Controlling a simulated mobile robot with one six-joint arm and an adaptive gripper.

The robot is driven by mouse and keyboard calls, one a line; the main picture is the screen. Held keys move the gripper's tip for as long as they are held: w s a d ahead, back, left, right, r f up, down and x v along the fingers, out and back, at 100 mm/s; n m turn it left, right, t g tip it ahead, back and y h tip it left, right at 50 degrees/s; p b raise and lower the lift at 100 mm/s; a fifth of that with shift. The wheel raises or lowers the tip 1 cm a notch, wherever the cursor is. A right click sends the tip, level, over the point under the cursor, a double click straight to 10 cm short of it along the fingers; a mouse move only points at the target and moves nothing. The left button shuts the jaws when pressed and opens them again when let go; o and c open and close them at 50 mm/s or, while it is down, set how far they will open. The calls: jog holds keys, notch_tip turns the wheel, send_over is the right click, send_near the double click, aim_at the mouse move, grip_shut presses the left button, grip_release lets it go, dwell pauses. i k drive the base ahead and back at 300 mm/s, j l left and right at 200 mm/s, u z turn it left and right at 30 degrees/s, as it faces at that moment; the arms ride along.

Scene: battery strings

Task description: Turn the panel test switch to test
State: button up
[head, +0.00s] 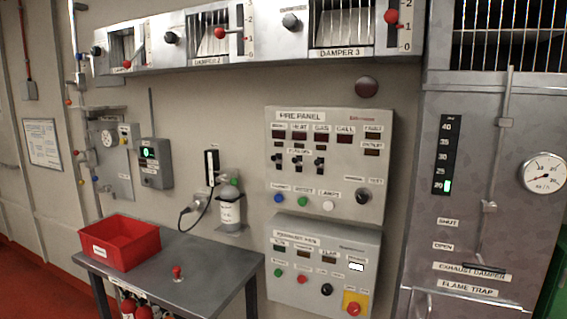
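The grey fire panel (328,235), wall-mounted in the middle of the head view, carries a black rotary knob (362,196) at its lower right. Two small labels sit above the knob; the right one (376,181) appears to read TEST, and the left one is too small to read surely. Which way the knob points is too small to tell. My gripper does not show in this view.
Below the panel is a second control box (345,246) with coloured buttons and a red knob on yellow. A metal table (190,262) with a red bin (119,242) stands left. Damper housings (262,58) overhang above. A grey exhaust cabinet (470,150) stands right.

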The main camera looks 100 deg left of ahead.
aim_at(363, 197)
jog(key=u, duration=3)
